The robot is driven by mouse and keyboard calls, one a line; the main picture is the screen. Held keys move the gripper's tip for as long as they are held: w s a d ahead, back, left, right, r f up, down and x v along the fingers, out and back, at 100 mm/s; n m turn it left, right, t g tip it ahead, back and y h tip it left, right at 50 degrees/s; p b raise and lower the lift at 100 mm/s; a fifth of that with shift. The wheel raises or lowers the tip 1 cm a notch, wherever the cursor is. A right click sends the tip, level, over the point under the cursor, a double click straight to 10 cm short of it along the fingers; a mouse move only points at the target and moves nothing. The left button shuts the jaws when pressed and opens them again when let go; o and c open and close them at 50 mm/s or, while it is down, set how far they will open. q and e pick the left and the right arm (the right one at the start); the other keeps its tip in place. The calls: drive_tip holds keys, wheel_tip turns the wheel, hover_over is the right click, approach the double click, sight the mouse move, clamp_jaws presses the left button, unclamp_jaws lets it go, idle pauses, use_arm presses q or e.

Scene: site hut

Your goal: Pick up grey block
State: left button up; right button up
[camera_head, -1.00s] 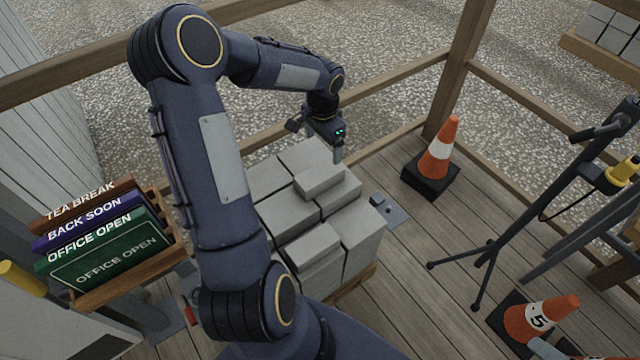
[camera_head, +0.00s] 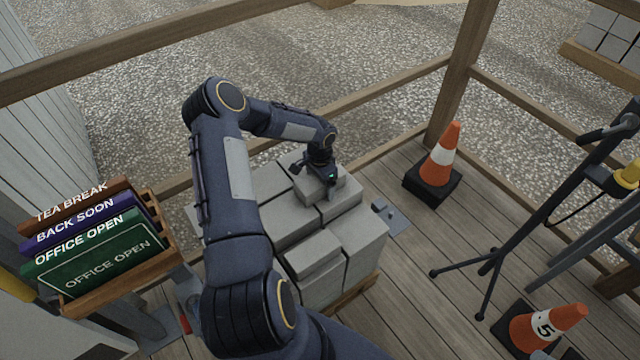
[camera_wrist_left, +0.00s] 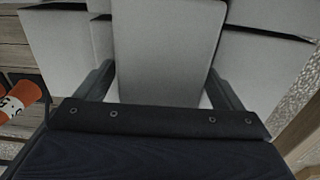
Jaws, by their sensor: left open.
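Several grey blocks are stacked on a wooden pallet (camera_head: 352,300) in the head view. A smaller grey block (camera_head: 345,187) lies on top near the back of the stack, partly hidden by my left gripper (camera_head: 326,192). Another small grey block (camera_head: 313,254) lies on top nearer the front. My left gripper is open, pointing down over the back small block. In the left wrist view, its two fingers (camera_wrist_left: 160,72) stand on either side of a grey block (camera_wrist_left: 165,40); I cannot tell whether they touch it. My right gripper is not in view.
A rack of signs (camera_head: 105,250) stands at the left. An orange cone (camera_head: 440,160) stands right of the stack, another (camera_head: 545,328) at the lower right. A dark tripod stand (camera_head: 490,260) is at the right. A wooden railing (camera_head: 400,92) runs behind.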

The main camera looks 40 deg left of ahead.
use_arm(q)
drive_tip(key=shift+f, duration=0.2)
drive_tip(key=c, duration=1.8)
drive_tip(key=shift+w+r, duration=0.1)
drive_tip(key=shift+c, duration=0.6)
drive_tip(key=shift+r, duration=0.1)
drive_tip(key=shift+r, duration=0.45)
wheel_tip(320, 180, up, 2)
drive_tip(key=shift+r, duration=0.1)
drive_tip(key=s+r, duration=0.1)
drive_tip(key=s+d+r, duration=0.1)
drive_tip(key=r, duration=0.1)
drive_tip(key=s+d+r, duration=0.1)
drive_tip(key=r, duration=0.1)
drive_tip(key=shift+s+r+p, duration=0.1)
drive_tip(key=shift+s+p, duration=0.25)
drive_tip(key=shift+s, duration=0.05)
drive_tip(key=s+d+r, duration=0.4)
drive_tip(key=s+d, duration=0.1)
drive_tip(key=s, duration=0.3)
drive_tip(key=shift+s+r, duration=0.2)
drive_tip(key=shift+r, duration=0.05)
